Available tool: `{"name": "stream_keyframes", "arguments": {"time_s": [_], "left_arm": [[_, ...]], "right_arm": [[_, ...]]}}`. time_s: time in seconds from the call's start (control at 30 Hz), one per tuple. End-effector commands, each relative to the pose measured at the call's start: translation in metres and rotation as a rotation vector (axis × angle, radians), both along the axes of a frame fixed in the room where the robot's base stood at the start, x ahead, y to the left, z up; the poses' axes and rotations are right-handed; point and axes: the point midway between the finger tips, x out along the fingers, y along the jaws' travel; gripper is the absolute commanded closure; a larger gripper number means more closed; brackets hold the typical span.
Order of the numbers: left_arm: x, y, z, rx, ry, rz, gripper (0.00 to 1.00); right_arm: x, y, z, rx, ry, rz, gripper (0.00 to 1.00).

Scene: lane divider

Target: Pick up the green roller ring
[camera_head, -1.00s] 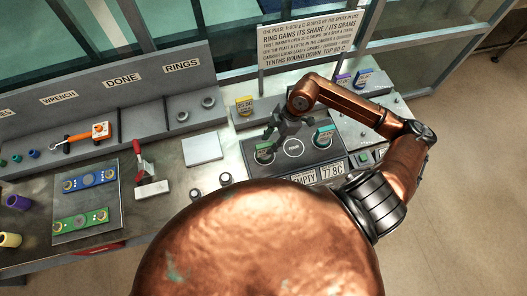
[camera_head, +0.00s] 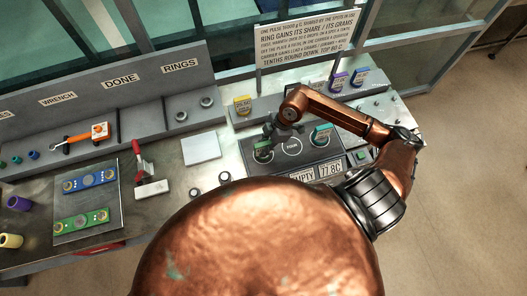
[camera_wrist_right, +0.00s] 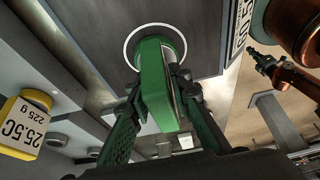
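The green roller ring (camera_head: 263,150) is on the left spot of the dark plate, under my right gripper. In the right wrist view the green piece (camera_wrist_right: 152,80) stands inside a white circle, between the fingertips. My right gripper (camera_head: 275,136) reaches down over it. In the wrist view (camera_wrist_right: 160,88) one finger is close on each side of the piece; whether they press on it I cannot tell. My left gripper is not in view.
The dark plate (camera_head: 325,154) also bears a teal-green piece (camera_head: 321,134) on its right spot. A yellow piece (camera_head: 242,105) stands behind to the left; it also shows in the wrist view (camera_wrist_right: 24,125). Purple (camera_head: 339,82) and blue (camera_head: 359,77) pieces stand behind the right arm. A sign (camera_head: 307,40) rises behind.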

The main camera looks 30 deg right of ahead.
Motion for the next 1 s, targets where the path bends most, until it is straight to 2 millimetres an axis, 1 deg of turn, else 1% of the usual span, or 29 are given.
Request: {"name": "stream_keyframes", "arguments": {"time_s": [0.03, 0.23, 0.77, 0.87, 0.97, 1.0], "left_arm": [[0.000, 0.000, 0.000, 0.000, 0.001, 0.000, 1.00], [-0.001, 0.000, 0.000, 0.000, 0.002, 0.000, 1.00], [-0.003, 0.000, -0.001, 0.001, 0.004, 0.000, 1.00], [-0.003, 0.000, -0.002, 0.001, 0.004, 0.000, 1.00], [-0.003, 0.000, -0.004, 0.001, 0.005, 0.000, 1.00], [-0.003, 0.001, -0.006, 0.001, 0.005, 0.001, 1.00]], "right_arm": [[0.000, 0.000, 0.000, 0.000, 0.000, 0.000, 0.86], [0.000, 0.000, 0.000, 0.000, 0.000, 0.000, 1.00], [0.001, 0.000, 0.002, 0.001, -0.002, 0.001, 1.00], [0.001, 0.000, 0.007, 0.001, -0.003, 0.000, 1.00], [0.001, 0.000, 0.015, 0.000, -0.004, 0.001, 1.00], [0.001, 0.000, 0.021, 0.000, -0.005, 0.002, 1.00]]}}
